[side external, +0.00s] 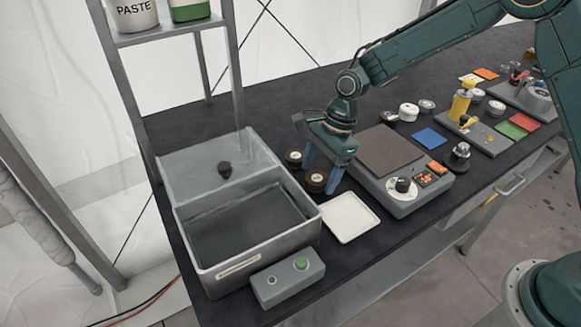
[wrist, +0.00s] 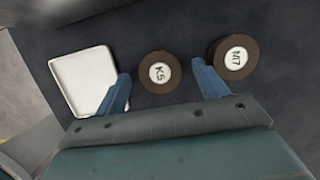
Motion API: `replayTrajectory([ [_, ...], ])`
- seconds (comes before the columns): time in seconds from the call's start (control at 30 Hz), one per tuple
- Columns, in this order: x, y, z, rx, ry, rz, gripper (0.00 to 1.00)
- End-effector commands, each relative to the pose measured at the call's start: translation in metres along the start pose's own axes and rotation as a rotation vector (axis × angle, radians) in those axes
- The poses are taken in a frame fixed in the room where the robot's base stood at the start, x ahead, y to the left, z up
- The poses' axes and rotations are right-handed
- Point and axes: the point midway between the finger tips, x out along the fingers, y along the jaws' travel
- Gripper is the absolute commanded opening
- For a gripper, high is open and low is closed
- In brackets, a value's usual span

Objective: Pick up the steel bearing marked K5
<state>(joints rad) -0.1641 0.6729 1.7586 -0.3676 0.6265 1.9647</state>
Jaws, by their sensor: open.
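The bearing marked K5 (wrist: 160,72) is a short, dark brown round piece with a pale top bearing the letters. In the side view it is the nearer of two (side external: 316,182), standing on the dark table beside the white tray. My gripper (side external: 321,171) points down over it with its blue fingers apart. In the wrist view K5 lies between the fingertips (wrist: 160,76), one finger to its left and one to its right, with a gap at each. The right finger is close to the bearing marked M7 (wrist: 233,58), which also shows in the side view (side external: 293,157).
The white tray (side external: 350,217) lies just in front of K5 and left of the fingers in the wrist view (wrist: 84,82). A grey open-topped bin (side external: 262,253) stands left, with a button box (side external: 288,280) before it. A grey scale-like unit (side external: 408,205) stands right.

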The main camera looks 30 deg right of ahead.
Motion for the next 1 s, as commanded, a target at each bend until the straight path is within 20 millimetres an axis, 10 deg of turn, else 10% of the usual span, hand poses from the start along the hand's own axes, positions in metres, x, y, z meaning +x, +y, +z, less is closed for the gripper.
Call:
replayTrajectory([
  [0.6, 0.0066, 0.0001, -0.0001, 0.000, 0.000, 0.000, 0.72],
  [0.87, 0.0065, 0.0001, -0.0001, 0.000, 0.000, -0.001, 0.21],
  [1.0, 0.0062, -0.0001, 0.0002, -0.001, 0.000, -0.001, 0.19],
])
